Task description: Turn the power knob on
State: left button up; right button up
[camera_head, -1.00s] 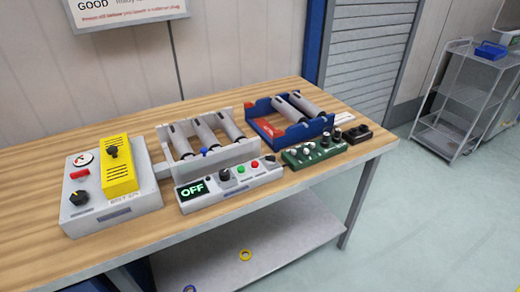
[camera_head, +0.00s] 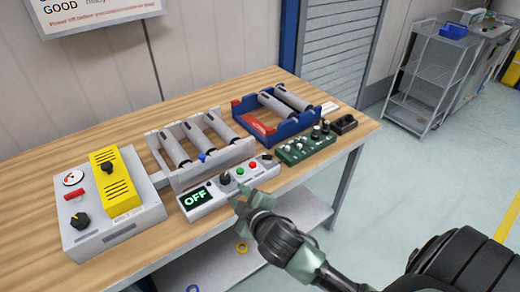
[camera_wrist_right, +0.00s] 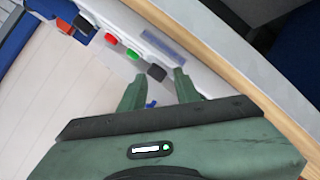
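The power panel (camera_head: 228,190) is a light grey box at the table's front edge, its display (camera_head: 195,199) reading OFF in green. A black knob (camera_head: 225,178) stands right of the display, beside a green button (camera_head: 240,171) and a red one (camera_head: 252,166). My right gripper (camera_head: 244,201) is open just in front of the panel. In the right wrist view its two green fingers (camera_wrist_right: 159,80) are apart, and the black knob (camera_wrist_right: 156,72) shows between their tips. I cannot tell whether they touch it. My left gripper is not in view.
A grey box with a yellow block (camera_head: 114,182) stands left on the wooden table (camera_head: 40,175). Behind the panel is a grey rack of rollers (camera_head: 225,156); a blue roller tray (camera_head: 288,128), green control box (camera_head: 305,147) and small black box (camera_head: 344,124) are to the right.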

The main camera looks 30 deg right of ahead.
jog(key=w+a+r+n+t+y, duration=0.2)
jog(key=w+a+r+n+y, duration=0.25)
jog(key=r+n, duration=0.4)
jog(key=w+a+r+n+t+y, duration=0.2)
jog(key=w+a+r+n+y, duration=0.2)
jog(key=w+r+n+y, duration=0.4)
jog(key=n+g+h, duration=0.8)
jog(key=n+g, duration=0.6)
jog(key=n, duration=0.7)
send_near(267, 155)
jog(key=f, duration=0.1)
jog(key=shift+m, duration=0.25)
jog(key=p+x, duration=0.1)
jog(key=x, duration=0.2)
jog(key=p+x, duration=0.1)
jog(key=x, duration=0.2)
jog(key=shift+w+a+f, duration=0.15)
jog(key=shift+w+a, duration=0.05)
jog(key=shift+w, duration=0.1)
jog(key=shift+w+a+f, duration=0.15)
jog(key=shift+f, duration=0.45)
